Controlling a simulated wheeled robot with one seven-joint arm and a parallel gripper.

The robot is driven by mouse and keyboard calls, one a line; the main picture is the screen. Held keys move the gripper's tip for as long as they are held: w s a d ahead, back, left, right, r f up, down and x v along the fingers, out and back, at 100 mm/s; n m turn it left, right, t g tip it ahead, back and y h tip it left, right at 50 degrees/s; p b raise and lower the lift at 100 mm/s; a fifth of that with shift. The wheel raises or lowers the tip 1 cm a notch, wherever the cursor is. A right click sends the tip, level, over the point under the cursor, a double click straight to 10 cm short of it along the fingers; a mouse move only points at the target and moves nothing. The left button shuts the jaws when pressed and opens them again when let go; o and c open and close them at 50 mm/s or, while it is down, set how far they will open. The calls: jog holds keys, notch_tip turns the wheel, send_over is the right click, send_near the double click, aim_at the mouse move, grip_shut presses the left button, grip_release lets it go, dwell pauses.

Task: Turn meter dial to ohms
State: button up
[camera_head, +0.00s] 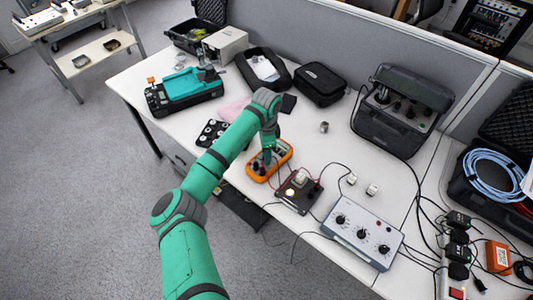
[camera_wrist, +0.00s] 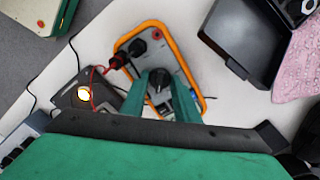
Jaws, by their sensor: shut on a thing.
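The orange-framed meter (camera_head: 283,152) lies on the white table, left of a dark box. In the wrist view the meter (camera_wrist: 168,51) shows its grey face, with a red lead plugged in near its upper left. My gripper (camera_head: 267,157) reaches down onto the meter. The dial's markings and pointer setting are too small and partly hidden to read.
The dark box with leads (camera_head: 298,190) stands just right of the meter, and a grey control box (camera_head: 362,232) is farther right. A black case (camera_head: 319,84) and a green-topped case (camera_head: 185,90) stand behind. Cables run across the table's right part.

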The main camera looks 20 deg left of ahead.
jog(key=o, duration=1.1)
notch_tip(320, 180, up, 11)
jog(key=shift+f, duration=0.1)
jog(key=shift+d, duration=0.1)
